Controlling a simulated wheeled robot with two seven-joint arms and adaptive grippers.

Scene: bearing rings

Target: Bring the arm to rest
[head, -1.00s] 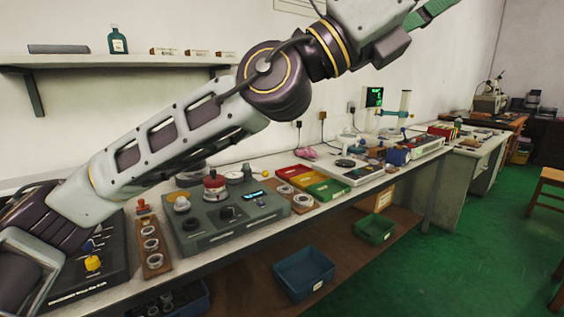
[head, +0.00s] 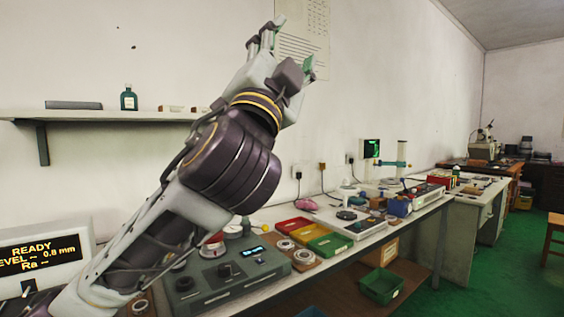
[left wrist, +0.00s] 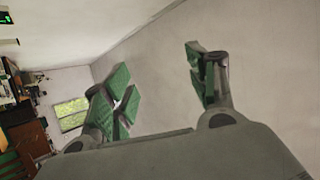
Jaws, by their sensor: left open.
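My left arm rises from the lower left of the head view, in front of the bench. My left gripper (head: 283,48) is raised high before the wall, above the bench and near a paper notice. In the left wrist view my left gripper (left wrist: 160,88) has its green-padded fingers wide apart, with nothing between them. Behind the fingers are bare wall and a window. My right gripper is in neither view.
The bench carries a grey-green control box (head: 225,283), red, yellow and green trays (head: 318,236), and instruments. A display box (head: 42,254) reads READY at the left. A wall shelf (head: 100,115) holds a green bottle (head: 128,98).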

